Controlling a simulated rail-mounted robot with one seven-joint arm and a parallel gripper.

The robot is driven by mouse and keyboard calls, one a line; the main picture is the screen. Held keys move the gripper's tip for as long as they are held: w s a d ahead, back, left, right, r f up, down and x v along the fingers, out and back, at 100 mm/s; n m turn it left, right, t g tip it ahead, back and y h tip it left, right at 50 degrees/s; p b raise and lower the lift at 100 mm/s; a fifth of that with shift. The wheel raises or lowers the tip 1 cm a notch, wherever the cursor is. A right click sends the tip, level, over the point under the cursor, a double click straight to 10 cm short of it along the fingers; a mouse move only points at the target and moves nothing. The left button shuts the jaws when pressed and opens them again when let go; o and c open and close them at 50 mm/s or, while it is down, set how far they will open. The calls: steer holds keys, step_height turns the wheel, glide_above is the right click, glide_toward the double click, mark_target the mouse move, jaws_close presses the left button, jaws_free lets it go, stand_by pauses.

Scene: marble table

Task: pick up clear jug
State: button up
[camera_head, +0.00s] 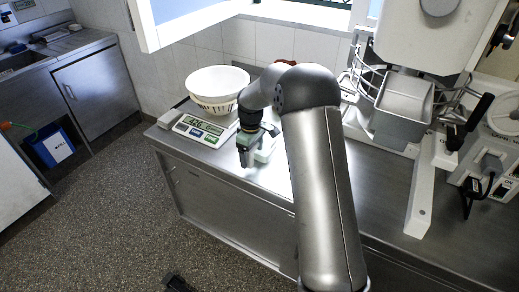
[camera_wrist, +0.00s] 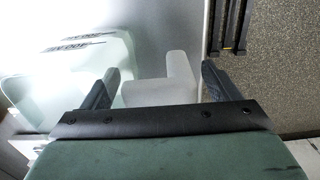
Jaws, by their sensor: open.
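The clear jug (camera_wrist: 75,55) is a pale, see-through vessel with dark markings on its side, at the left of the wrist view. A pale, L-shaped translucent piece (camera_wrist: 168,88) shows between my fingers; it looks like the jug's handle, but I cannot be sure that it joins the jug. In the head view the jug (camera_head: 266,149) stands on the counter, partly hidden by my gripper (camera_head: 247,160). My gripper (camera_wrist: 160,84) is open, with one finger on each side of the pale piece. I cannot tell whether either finger touches it.
A scale (camera_head: 200,130) stands left of my gripper, with a white slotted bowl (camera_head: 216,88) behind it. The steel counter's front edge (camera_head: 225,172) is close to my gripper.

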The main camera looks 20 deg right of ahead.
steer(key=shift+f, duration=0.35)
steer(key=shift+r, duration=0.1)
steer(key=c, duration=1.3)
steer(key=shift+r, duration=0.1)
steer(key=shift+w+r, duration=0.1)
steer(key=shift+r, duration=0.1)
steer(key=r, duration=0.3)
steer(key=shift+s+d+r+b, duration=0.1)
steer(key=shift+s+r+b, duration=0.05)
steer(key=shift+s+b, duration=0.2)
steer(key=s+d+r+b, duration=0.2)
steer(key=s+d+r, duration=0.1)
steer(key=s+r, duration=0.6)
steer(key=s, duration=0.4)
